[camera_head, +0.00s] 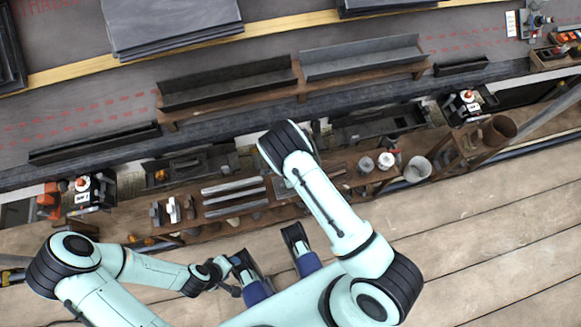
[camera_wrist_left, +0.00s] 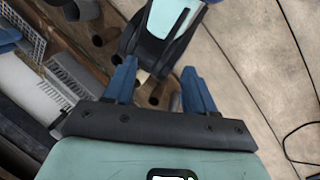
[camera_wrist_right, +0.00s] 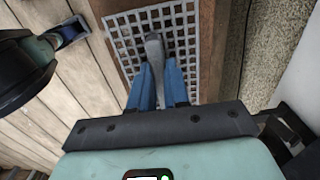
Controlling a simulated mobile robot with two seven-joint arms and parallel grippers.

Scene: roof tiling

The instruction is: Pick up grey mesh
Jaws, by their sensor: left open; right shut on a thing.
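The grey mesh (camera_wrist_right: 185,25) is a flat square grid with a rounded grey bar (camera_wrist_right: 154,48) along its middle. In the right wrist view it fills the top centre, beside a wooden edge. My right gripper (camera_wrist_right: 157,80) is shut on the bar, which seems to belong to the mesh. Whether the mesh is clear of the surface cannot be told. In the head view my right arm mostly covers this spot. The mesh also shows at the upper left of the left wrist view (camera_wrist_left: 25,32). My left gripper (camera_wrist_left: 160,82) is open and empty, apart from the mesh.
A wooden bench with grey metal strips (camera_head: 233,187), cans (camera_head: 366,164) and a pot (camera_head: 418,168) runs across the middle. Grey gutters (camera_head: 360,57) and slate stacks (camera_head: 172,22) lie behind. The plank floor (camera_head: 500,230) at right is clear. My arms are close together.

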